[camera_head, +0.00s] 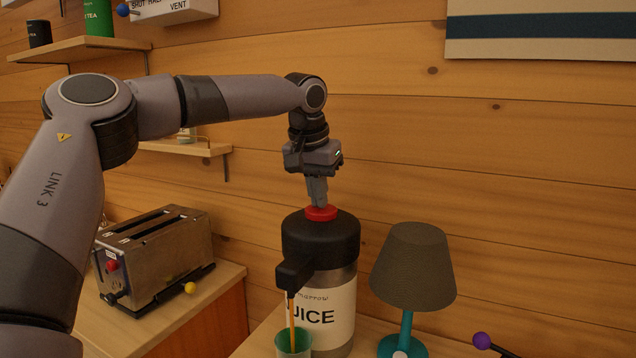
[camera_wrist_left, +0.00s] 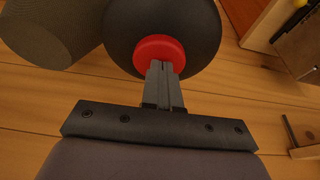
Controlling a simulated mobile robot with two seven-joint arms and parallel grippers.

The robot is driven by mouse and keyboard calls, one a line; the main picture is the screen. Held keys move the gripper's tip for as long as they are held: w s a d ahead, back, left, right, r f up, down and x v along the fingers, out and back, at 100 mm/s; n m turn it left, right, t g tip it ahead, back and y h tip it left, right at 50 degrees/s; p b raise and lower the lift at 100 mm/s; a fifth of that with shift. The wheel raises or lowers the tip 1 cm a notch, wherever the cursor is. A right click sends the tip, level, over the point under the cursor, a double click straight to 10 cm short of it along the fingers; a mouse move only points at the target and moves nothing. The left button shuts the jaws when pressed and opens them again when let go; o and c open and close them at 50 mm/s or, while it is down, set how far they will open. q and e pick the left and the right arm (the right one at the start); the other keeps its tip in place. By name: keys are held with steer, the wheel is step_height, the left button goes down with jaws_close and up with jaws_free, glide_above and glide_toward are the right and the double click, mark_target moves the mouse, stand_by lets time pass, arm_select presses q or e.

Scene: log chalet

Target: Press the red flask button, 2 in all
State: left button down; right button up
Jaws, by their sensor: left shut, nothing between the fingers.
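The flask (camera_head: 335,300) has a steel body, a black top and a label reading "JUICE". The red button (camera_head: 321,213) sits on top of its black lid; it also shows in the left wrist view (camera_wrist_left: 158,52). My left gripper (camera_head: 318,204) is shut and empty, pointing down, with its fingertips at the button and apparently touching it. An orange-brown stream runs from the spout (camera_head: 292,276) into a greenish cup (camera_head: 294,342) below. My right gripper is not in view.
A lamp (camera_head: 412,268) with a dark shade and teal stem stands close to the right of the flask. A steel toaster (camera_head: 155,255) stands on the counter at left. Wall shelves (camera_head: 80,46) hang behind my left arm.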

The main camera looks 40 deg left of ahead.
mark_target(314, 213)
arm_select(q)
steer(key=shift+s+f, duration=0.1)
steer(key=shift+f, duration=0.25)
steer(key=v, duration=0.7)
steer(key=shift+r, duration=0.4)
stand_by(0.6)
